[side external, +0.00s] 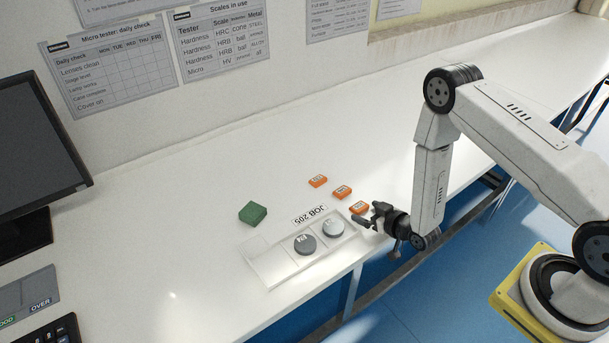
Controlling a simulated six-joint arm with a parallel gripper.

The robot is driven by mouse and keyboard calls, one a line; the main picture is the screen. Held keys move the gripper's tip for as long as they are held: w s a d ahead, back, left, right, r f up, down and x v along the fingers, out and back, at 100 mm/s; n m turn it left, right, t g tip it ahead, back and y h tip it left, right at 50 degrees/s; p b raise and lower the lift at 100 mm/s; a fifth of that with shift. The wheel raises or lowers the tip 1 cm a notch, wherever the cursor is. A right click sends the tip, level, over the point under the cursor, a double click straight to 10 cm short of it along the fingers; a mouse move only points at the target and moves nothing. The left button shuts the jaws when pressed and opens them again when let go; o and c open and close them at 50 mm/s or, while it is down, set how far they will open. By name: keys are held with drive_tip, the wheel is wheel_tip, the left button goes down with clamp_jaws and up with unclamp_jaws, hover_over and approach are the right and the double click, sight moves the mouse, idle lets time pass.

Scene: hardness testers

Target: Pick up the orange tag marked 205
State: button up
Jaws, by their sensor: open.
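Several small orange tags lie on the white bench: one at the back (318,181), a middle one (342,191) and a front one (359,207). Each has a pale label, too small to read here, so I cannot tell which is marked 205. My gripper (366,220) is open, low over the bench's front edge, just in front of the front tag and close to it. I cannot tell whether it touches that tag. Nothing shows between its fingers.
A white tray (268,269) with two grey round pieces (305,244) (333,228) lies left of my gripper, with a "JOB 205" card (309,215) behind it. A green block (253,212) sits further left. A monitor (40,150) stands at far left. The bench behind the tags is clear.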

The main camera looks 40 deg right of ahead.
drive_tip(key=shift+c, duration=0.2)
drive_tip(key=c, duration=1.2)
drive_tip(key=shift+r, duration=0.15)
drive_tip(key=shift+r, duration=4.85)
